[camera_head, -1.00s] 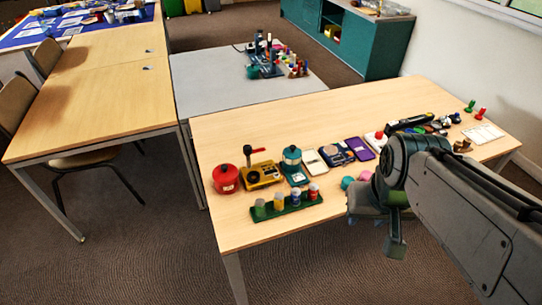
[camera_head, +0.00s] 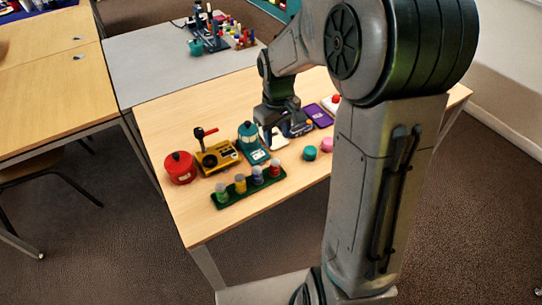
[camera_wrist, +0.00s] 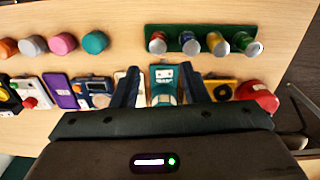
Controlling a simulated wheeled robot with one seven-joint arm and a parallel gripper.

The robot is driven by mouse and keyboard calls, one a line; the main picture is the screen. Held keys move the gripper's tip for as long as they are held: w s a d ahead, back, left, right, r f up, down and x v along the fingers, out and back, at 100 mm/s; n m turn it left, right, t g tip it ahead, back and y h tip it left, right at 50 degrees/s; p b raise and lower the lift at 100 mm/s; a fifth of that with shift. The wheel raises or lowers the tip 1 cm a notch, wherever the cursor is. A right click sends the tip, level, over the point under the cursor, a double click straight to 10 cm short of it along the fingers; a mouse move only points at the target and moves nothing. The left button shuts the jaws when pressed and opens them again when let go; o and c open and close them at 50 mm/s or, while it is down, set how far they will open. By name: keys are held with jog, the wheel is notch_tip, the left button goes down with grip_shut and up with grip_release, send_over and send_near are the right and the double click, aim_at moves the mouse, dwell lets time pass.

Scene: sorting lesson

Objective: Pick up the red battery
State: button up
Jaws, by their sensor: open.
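The red battery (camera_head: 275,168) stands upright at the right end of a dark green holder (camera_head: 230,200) in the head view, beside blue, yellow and green ones. In the wrist view the red battery (camera_wrist: 157,43) is at the left end of the holder (camera_wrist: 182,49). My gripper (camera_head: 279,136) hangs over the row of devices behind the holder. In the wrist view my gripper (camera_wrist: 159,70) has its fingers spread, one on each side of the teal lantern-like device (camera_wrist: 164,84). Nothing is held. The red battery lies beyond the fingertips, apart from them.
A red canister (camera_head: 180,168), a yellow device with a red-topped lever (camera_head: 215,158) and the teal device (camera_head: 250,143) stand left of my gripper. Teal (camera_head: 310,153) and pink (camera_head: 327,145) round pieces sit right of the holder. The table's front strip is bare.

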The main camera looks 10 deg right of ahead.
aim_at(275, 161)
jog(key=shift+n, duration=0.3)
jog(key=f, duration=0.3)
jog(key=w+f, duration=0.1)
jog(key=f, duration=0.3)
jog(key=w+f, duration=0.1)
jog(key=f, duration=0.2)
jog(key=shift+w+f, duration=0.1)
jog(key=shift+f, duration=0.05)
jog(key=shift+d+f, duration=0.1)
jog(key=shift+f, duration=3)
jog(key=c, duration=0.8)
